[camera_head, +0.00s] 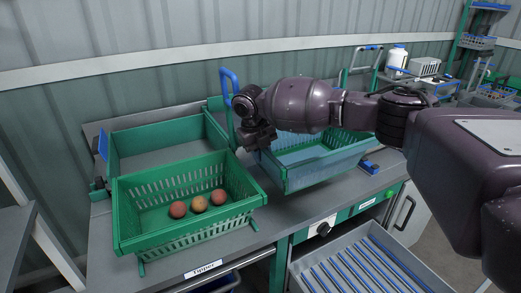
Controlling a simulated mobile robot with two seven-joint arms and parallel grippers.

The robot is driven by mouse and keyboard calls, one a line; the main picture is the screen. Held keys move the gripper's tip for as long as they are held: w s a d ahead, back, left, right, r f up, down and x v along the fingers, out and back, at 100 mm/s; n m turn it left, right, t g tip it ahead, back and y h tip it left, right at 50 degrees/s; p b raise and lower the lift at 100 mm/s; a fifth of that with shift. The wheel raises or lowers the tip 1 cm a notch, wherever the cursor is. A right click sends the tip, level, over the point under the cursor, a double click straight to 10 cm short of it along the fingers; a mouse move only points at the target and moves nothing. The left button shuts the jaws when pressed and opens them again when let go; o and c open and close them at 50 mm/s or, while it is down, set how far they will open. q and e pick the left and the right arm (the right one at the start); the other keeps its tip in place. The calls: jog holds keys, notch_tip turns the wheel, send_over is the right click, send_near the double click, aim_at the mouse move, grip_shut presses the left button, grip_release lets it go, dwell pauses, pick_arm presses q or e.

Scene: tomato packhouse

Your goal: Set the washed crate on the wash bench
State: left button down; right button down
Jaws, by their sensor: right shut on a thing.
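A green slatted crate with a pale blue front wall (325,170) is at the middle of the bench (205,255), partly hidden behind my right arm. My right gripper (258,143) is at this crate's left end and appears shut on its rim; the fingertips are hard to make out. Whether the crate's bottom touches the bench cannot be told. I cannot tell from its look whether it is the washed crate. My left gripper is not in view.
A green crate (190,241) with three reddish tomatoes (199,205) stands at the left, in front of a green-walled tray (160,158). The front edge bears a "Tipper" label (203,270). A ribbed drawer (355,265) is below right. A white bottle (397,57) stands at the back.

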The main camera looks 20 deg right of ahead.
jog(key=shift+b+x, duration=0.3)
jog(key=shift+x, duration=0.5)
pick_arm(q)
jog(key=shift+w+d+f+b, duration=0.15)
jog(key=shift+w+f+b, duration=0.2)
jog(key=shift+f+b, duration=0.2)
pick_arm(e)
jog(key=shift+a+f, duration=0.15)
jog(key=shift+f, duration=1.75)
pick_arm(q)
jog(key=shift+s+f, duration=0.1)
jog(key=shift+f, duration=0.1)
pick_arm(e)
jog(key=shift+f, duration=0.55)
jog(key=c, duration=0.9)
grip_release()
jog(key=shift+c, duration=0.3)
jog(key=shift+c, duration=1.3)
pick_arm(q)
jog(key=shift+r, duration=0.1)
pick_arm(e)
jog(key=shift+r, duration=0.1)
